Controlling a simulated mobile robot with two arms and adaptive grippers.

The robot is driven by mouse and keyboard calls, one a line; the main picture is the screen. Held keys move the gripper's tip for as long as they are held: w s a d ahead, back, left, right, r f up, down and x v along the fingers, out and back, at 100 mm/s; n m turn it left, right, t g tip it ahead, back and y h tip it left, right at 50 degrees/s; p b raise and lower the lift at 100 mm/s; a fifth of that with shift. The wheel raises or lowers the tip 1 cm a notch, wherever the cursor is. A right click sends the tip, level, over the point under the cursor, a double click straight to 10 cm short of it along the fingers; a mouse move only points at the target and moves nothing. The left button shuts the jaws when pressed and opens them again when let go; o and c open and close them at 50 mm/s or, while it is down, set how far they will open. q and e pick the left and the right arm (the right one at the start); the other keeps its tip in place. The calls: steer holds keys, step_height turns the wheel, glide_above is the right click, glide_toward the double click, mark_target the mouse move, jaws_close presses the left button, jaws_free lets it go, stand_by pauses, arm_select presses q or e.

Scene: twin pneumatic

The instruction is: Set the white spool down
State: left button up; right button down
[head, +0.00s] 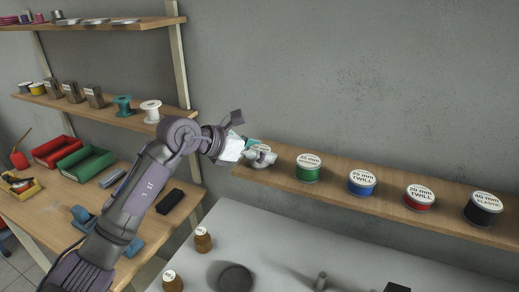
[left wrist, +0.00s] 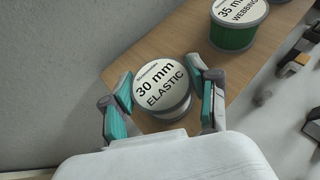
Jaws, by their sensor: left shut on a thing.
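The white spool, with a "30 mm ELASTIC" label on its top, stands upright between my left gripper's fingers in the left wrist view (left wrist: 160,86). My left gripper (left wrist: 161,92) is shut on it, one teal-padded finger on each side. In the head view the left gripper (head: 258,153) is at the left end of the long wooden shelf (head: 330,178), and the spool's pale top (head: 262,148) shows there, partly covered by the fingers. The spool is at or just over the board; I cannot tell whether its base touches. My right gripper is not in view.
The green "35 mm WEBBING" spool (head: 308,167) stands close to the right of the white one. Blue (head: 362,182), red (head: 419,198) and black (head: 483,209) spools follow along the board. The grey wall (head: 380,80) is right behind. A pale table (head: 290,245) lies below.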

arm_select(q)
steer(key=shift+f, duration=0.25)
steer(key=o, duration=1.3)
steer(key=shift+r, duration=0.1)
steer(key=shift+c, duration=0.2)
steer(key=shift+r, duration=0.15)
steer(key=shift+a, duration=0.2)
steer(key=b+v, duration=0.3)
steer(key=v, duration=0.8)
steer(key=shift+s+a+r, duration=0.2)
steer(key=shift+s+r, duration=0.05)
